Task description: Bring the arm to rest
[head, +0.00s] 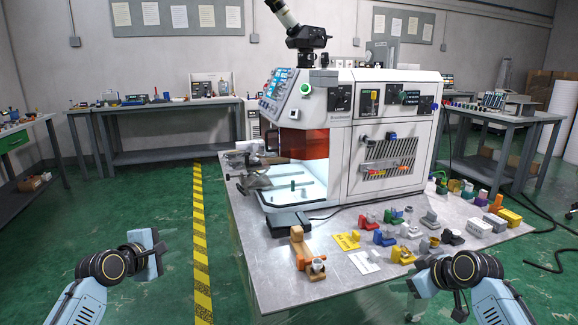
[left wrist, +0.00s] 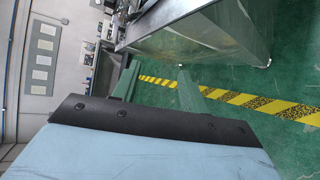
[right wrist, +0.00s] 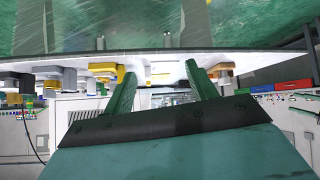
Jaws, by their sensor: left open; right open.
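My left arm reaches in at the lower left of the head view. Its gripper (head: 154,254) hangs over the green floor, left of the metal table. In the left wrist view the two fingers (left wrist: 158,86) stand apart with nothing between them. My right arm reaches in at the lower right, and its gripper (head: 414,286) is by the table's front edge. In the right wrist view its fingers (right wrist: 161,86) are apart and hold nothing. That view is turned over, with small parts on the table edge beyond the fingers; whether they touch the table I cannot tell.
The metal table (head: 250,242) carries a white machine (head: 340,150) and several coloured parts (head: 385,238). An orange-brown piece (head: 302,248) stands near its front corner. A yellow-striped floor line (head: 201,240) runs left of the table. Workbenches (head: 160,105) line the back. The left floor is clear.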

